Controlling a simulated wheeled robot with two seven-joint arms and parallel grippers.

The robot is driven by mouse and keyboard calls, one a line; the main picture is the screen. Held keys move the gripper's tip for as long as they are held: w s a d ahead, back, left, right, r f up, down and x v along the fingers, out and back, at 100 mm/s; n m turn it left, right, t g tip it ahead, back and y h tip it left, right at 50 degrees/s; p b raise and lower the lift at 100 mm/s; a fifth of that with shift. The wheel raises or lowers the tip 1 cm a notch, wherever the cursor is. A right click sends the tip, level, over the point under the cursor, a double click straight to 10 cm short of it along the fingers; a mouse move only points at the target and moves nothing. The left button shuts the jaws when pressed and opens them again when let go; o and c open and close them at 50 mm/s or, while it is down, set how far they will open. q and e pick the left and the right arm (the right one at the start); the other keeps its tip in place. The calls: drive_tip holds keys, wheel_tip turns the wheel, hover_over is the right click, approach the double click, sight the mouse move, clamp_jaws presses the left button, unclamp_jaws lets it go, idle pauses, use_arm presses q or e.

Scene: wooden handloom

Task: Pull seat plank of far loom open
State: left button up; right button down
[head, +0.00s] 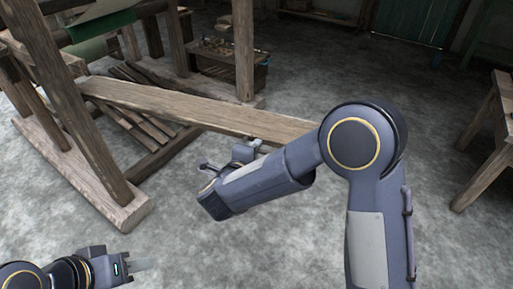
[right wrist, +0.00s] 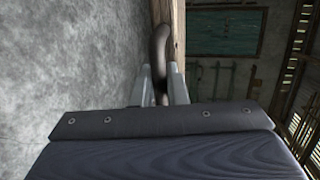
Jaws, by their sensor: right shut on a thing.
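The seat plank (head: 190,105) of the loom (head: 75,120) is a long pale wooden board running from the loom's left side to behind my right arm in the head view. My right gripper (head: 248,148) is at the plank's near edge, towards its right end. In the right wrist view, my right gripper's fingers (right wrist: 159,92) are shut on a dark curved handle (right wrist: 160,45) beside the plank (right wrist: 178,35). My right forearm hides the plank's far right end. My left gripper (head: 141,265) is low at the left, over the floor and away from the plank; its finger gap is unclear.
Loose slats (head: 140,115) lie under the plank, between the loom's floor beams. A crate (head: 228,70) stands behind the loom post. A wooden table (head: 495,130) is at the right edge. The grey floor (head: 230,245) in front is clear.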

drive_tip(key=c, duration=1.5)
unclamp_jaws()
drive_tip(key=shift+a, duration=0.1)
drive_tip(key=shift+c, duration=0.2)
drive_tip(key=p+v, duration=0.1)
drive_tip(key=v, duration=0.6)
drive_tip(key=shift+s+a+p, duration=0.15)
drive_tip(key=shift+s+p, duration=0.15)
drive_tip(key=shift+s, duration=0.05)
